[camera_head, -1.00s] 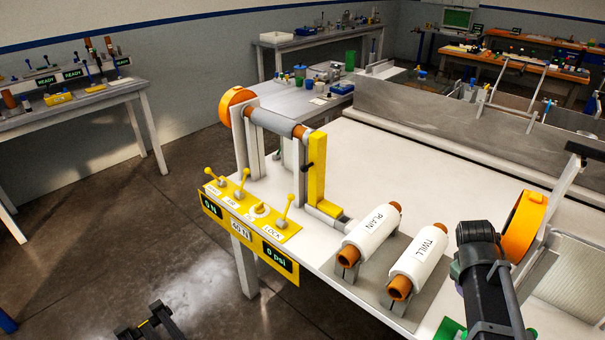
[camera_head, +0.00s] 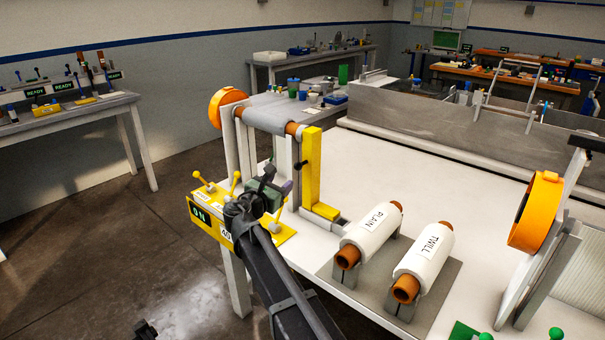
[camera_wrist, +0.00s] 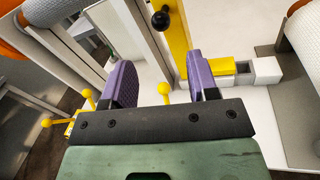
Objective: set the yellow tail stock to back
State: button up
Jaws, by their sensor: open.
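The yellow tail stock (camera_head: 312,165) stands upright on the white table, at the right end of a grey roll (camera_head: 268,119). A black knob (camera_head: 300,168) sticks out of its side. In the wrist view the yellow post (camera_wrist: 178,40) and its round black knob (camera_wrist: 161,20) are at the top, beyond my fingers. My gripper (camera_wrist: 160,77) has two purple fingers, spread apart with nothing between them. In the head view my gripper (camera_head: 278,180) is left of the tail stock, below the knob and apart from it.
A yellow lever panel (camera_head: 205,207) lies beneath and left of my gripper, partly hidden by my arm. White rolls marked PLAIN (camera_head: 372,228) and TWILL (camera_head: 423,252) rest on a grey stand at right. An orange ring (camera_head: 536,212) stands farther right. The table behind the rolls is clear.

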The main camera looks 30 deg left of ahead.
aim_at(296, 169)
jog(key=w, duration=1)
jog(key=shift+w+a, duration=0.15)
jog(key=shift+w, duration=0.2)
